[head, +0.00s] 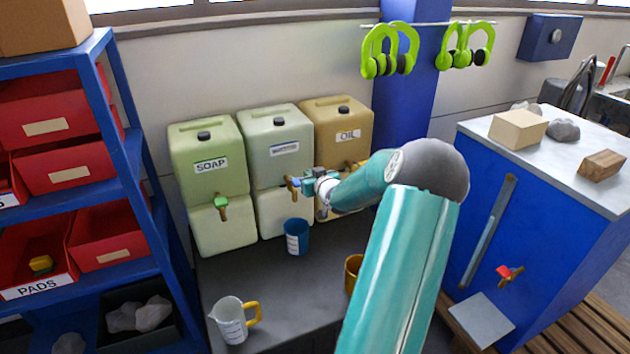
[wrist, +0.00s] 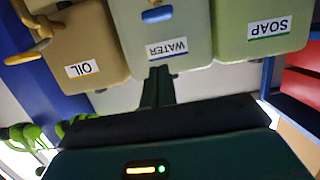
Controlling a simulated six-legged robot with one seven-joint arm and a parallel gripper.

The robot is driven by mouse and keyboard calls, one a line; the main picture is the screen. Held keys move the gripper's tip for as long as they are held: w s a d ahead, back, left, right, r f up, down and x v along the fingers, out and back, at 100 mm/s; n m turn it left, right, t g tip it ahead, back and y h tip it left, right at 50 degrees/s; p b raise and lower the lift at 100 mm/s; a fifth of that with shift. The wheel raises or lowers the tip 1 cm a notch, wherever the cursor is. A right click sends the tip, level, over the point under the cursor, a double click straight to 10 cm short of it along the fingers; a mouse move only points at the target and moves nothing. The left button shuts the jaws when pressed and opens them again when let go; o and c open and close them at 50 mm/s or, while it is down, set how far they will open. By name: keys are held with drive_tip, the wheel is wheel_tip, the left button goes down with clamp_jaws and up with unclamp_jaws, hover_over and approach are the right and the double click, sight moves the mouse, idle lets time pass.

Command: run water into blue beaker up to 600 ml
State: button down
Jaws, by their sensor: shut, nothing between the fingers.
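The blue beaker (head: 297,237), with white markings, stands upright on the dark counter (head: 268,285) below the tap of the middle pale-green container (head: 275,135). That container's label reads WATER in the wrist view (wrist: 180,22), which is upside down. The water tap has a blue handle (head: 293,183). My gripper (head: 303,184) is right by this handle, shut and empty; I cannot tell whether it touches it. In the wrist view my gripper (wrist: 158,72) points at the water container. No water stream shows, and the level in the beaker cannot be made out.
The SOAP container (head: 208,150) with a green tap stands left, the OIL container (head: 340,115) right. A clear measuring jug (head: 230,320) with a yellow handle and an amber cup (head: 353,270) stand nearer. A blue shelf with red bins (head: 80,165) is left, a blue cabinet (head: 560,230) right.

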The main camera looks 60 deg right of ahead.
drive_tip(key=w+f, duration=0.1)
drive_tip(key=w+d+f, duration=0.1)
drive_tip(key=f, duration=0.1)
drive_tip(key=w+f, duration=0.1)
drive_tip(key=shift+d+f, duration=0.3)
drive_tip(key=shift+f, duration=0.1)
drive_tip(key=shift+s+f, duration=0.1)
drive_tip(key=f, duration=0.1)
drive_tip(key=f+t+h, duration=0.1)
drive_tip(key=f, duration=0.1)
drive_tip(key=s+f+t, duration=0.1)
drive_tip(key=shift+a+f, duration=0.3)
drive_tip(key=shift+a, duration=0.05)
idle(3.7)
